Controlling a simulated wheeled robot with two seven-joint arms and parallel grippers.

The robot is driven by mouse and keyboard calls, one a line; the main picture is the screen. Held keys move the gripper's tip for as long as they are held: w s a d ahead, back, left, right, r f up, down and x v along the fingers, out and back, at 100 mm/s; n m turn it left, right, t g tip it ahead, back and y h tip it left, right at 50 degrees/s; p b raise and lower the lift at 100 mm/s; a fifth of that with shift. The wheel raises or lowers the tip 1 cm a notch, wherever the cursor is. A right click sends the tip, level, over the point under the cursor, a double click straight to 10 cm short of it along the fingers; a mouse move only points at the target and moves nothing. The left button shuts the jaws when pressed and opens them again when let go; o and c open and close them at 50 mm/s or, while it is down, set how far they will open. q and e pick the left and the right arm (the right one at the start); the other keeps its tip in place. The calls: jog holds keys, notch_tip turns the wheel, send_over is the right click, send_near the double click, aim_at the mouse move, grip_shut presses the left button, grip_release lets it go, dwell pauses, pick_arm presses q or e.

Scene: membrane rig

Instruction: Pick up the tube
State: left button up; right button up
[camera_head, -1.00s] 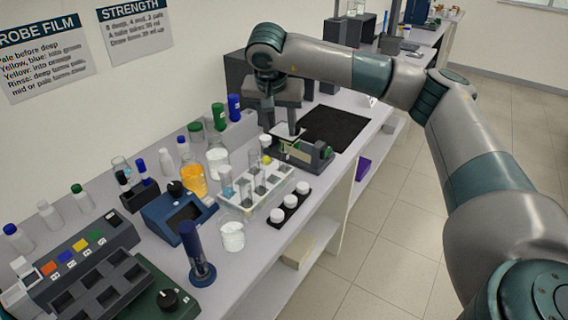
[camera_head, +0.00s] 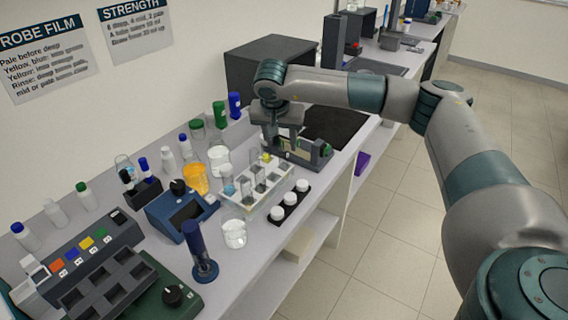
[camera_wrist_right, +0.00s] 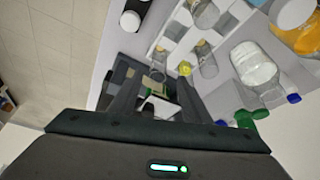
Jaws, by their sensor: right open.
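Several clear glass tubes (camera_head: 245,184) stand in a white rack (camera_head: 262,207) on the bench; I cannot tell which one the task means. The tubes (camera_wrist_right: 206,58) and rack also show in the right wrist view, above and right of the fingers. My right gripper (camera_head: 279,138) is low at the far end of the rack, beside a dark rig (camera_head: 318,157) with a green knob. In the right wrist view my right gripper (camera_wrist_right: 155,97) is open, with a small white plate of the rig seen between its fingers. Contact there cannot be told. My left gripper is out of view.
Near the rack stand a black strip of white-capped jars (camera_head: 290,203), a beaker (camera_head: 234,233), an orange-filled jar (camera_head: 196,180) and a blue meter (camera_head: 182,214). Green- and blue-capped bottles stand along the wall. A black mat (camera_head: 338,125) lies clear beyond the rig.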

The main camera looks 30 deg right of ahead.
aim_at(284, 150)
jog(key=p+x, duration=0.2)
jog(key=x, duration=0.2)
jog(key=shift+s+d+p, duration=0.15)
jog(key=shift+s+p, duration=0.05)
jog(key=shift+p, duration=0.15)
jog(key=shift+w+d+f, duration=0.1)
jog(key=shift+w+f, duration=0.05)
jog(key=shift+f, duration=0.35)
jog(key=c, duration=1)
